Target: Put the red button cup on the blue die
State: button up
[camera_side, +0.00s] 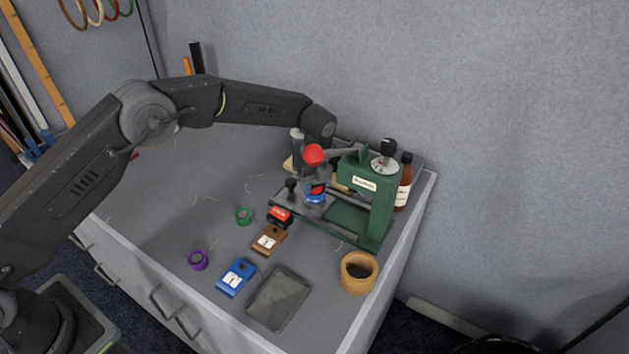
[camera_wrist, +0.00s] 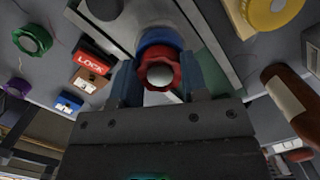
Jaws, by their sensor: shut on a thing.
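The red button cup (camera_side: 318,188) is between the fingers of my gripper (camera_wrist: 160,80), which is shut on it. In the wrist view the cup (camera_wrist: 157,62) shows a scalloped red rim and a pale round centre. The blue die (camera_side: 315,199) is on the slide plate of the green press, directly below the cup in the side view. In the wrist view the die (camera_wrist: 160,37) shows as a blue ring just beyond the cup. The two look very close; I cannot tell whether they touch. My gripper partly hides the cup in the side view.
The green press (camera_side: 370,205) stands close behind, its red-knobbed lever (camera_side: 314,155) near my wrist. A red LOCK block (camera_side: 279,216), green cup (camera_side: 243,216), purple cup (camera_side: 198,260), brown block (camera_side: 268,240), blue block (camera_side: 235,278), grey tray (camera_side: 278,298) and wooden bowl (camera_side: 359,272) lie nearer.

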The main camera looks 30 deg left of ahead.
aim_at(317, 187)
jog(key=shift+s+a+f, duration=0.1)
jog(key=shift+s+f, duration=0.05)
jog(key=shift+f, duration=0.65)
jog(key=o, duration=0.9)
jog(key=shift+a, duration=0.1)
notch_tip(317, 187, up, 13)
jog(key=d, duration=0.2)
jog(key=s+a+r+n+t, duration=0.1)
jog(key=s+a+r+n, duration=0.45)
jog(key=s+r, duration=0.4)
jog(key=s+a+r+n+t+h, duration=0.1)
jog(key=s+a+r+n, duration=0.3)
jog(key=s+r+n, duration=0.35)
jog(key=s+a+f+n+t, duration=0.1)
jog(key=s+f+n, duration=0.1)
jog(key=s+n, duration=0.3)
jog(key=s+a+f+n+t, duration=0.1)
jog(key=s+n, duration=0.5)
jog(key=s, duration=0.8)
notch_tip(317, 187, down, 2)
jog(key=shift+s+a+t, duration=0.2)
jog(key=shift+a+t, duration=0.2)
jog(key=shift+a, duration=0.3)
